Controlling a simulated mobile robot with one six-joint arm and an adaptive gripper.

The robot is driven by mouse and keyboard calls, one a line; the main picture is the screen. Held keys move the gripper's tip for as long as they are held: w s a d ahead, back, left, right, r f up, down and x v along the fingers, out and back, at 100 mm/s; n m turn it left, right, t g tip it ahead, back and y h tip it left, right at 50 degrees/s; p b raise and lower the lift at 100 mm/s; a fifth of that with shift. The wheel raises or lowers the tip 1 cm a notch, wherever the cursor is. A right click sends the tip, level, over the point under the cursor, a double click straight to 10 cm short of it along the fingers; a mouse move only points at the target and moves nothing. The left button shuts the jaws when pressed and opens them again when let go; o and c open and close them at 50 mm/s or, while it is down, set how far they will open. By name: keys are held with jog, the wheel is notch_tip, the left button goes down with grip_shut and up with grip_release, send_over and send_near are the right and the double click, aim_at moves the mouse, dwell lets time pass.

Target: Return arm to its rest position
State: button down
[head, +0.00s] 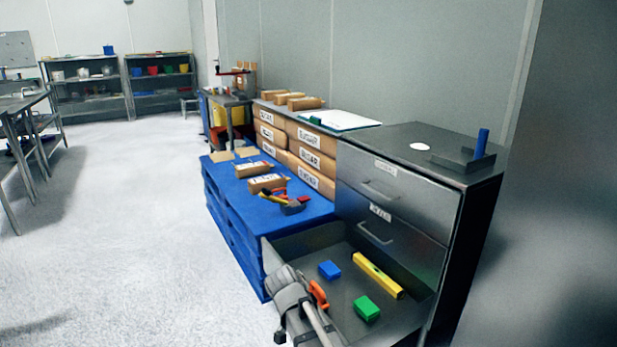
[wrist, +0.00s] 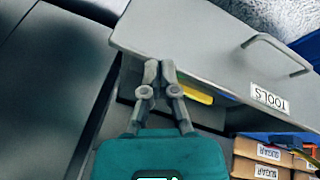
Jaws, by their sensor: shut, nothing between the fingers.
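My gripper (wrist: 159,70) shows in the wrist view with its two fingers together and nothing between them. Beyond the fingers is the open tools drawer (wrist: 205,45), with its handle and upside-down TOOLS label. A yellow level (wrist: 195,94) shows partly behind the fingers. In the head view, part of my arm shows at the lower middle, over the near left side of the drawer (head: 335,245). My gripper's fingers cannot be made out there.
The drawer holds a blue block (head: 329,270), a green block (head: 367,308), the yellow level and an orange-handled tool (head: 318,294). A blue pallet (head: 235,205) with boxes and tools stands beside the steel cabinet (head: 390,180).

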jog(key=s+d+f+n+g+y, duration=0.15)
jog(key=s+d+n, duration=0.25)
jog(key=d, duration=0.4)
jog(key=s+d+n+y, duration=0.3)
jog(key=d, duration=0.4)
notch_tip(320, 180, up, 38)
jog(key=p, duration=3.8)
